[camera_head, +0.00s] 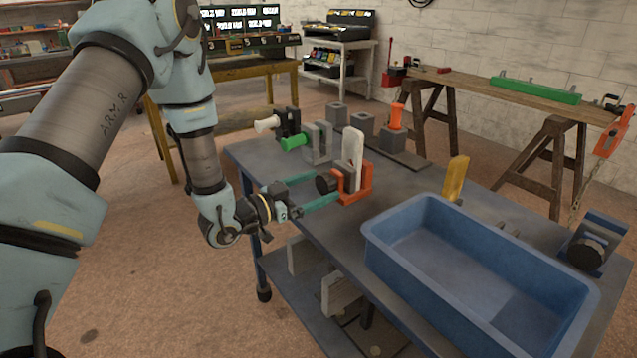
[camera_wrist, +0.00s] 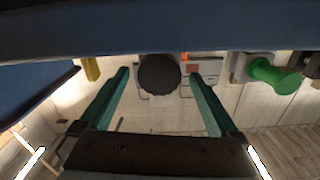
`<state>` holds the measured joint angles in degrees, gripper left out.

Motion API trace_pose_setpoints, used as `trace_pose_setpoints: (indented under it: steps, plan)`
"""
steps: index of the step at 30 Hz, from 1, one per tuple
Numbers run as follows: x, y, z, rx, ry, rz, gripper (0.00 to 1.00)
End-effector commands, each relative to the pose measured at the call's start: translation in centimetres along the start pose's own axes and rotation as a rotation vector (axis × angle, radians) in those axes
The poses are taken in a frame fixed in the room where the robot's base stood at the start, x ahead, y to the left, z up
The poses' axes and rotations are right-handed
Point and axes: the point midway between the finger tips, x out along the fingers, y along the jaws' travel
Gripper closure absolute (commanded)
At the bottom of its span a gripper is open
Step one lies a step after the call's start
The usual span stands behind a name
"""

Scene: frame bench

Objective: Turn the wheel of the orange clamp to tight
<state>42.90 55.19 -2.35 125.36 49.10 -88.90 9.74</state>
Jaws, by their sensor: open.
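The orange clamp (camera_head: 364,181) stands on the grey bench, with a pale upright piece (camera_head: 353,148) in it. Its dark round wheel (camera_head: 327,182) faces my gripper. In the wrist view the wheel (camera_wrist: 160,75) shows as a black knurled disc that hides most of the clamp. My gripper (camera_head: 324,186) reaches in level from the left with its teal fingers spread. In the wrist view my gripper (camera_wrist: 160,78) has one fingertip on each side of the wheel, with a visible gap on both sides. I cannot tell how far the wheel is turned.
A blue tray (camera_head: 395,245) fills the bench's near right. A green-handled clamp (camera_head: 294,142) and a white-handled one (camera_head: 266,124) stand behind the orange clamp. A yellow piece (camera_head: 455,178) stands behind the tray, and a blue clamp (camera_head: 598,235) is at far right.

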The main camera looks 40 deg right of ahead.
Motion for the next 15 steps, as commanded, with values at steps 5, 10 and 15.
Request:
trace_pose_setpoints:
  steps: [5,10,15]
  plan:
    - [0.75,0.03,0.00,0.000,0.000,0.000,0.03]
    - [0.75,0.02,0.03,-0.001,0.000,-0.001,0.03]
    - [0.73,0.01,0.03,0.000,0.000,-0.001,0.17]
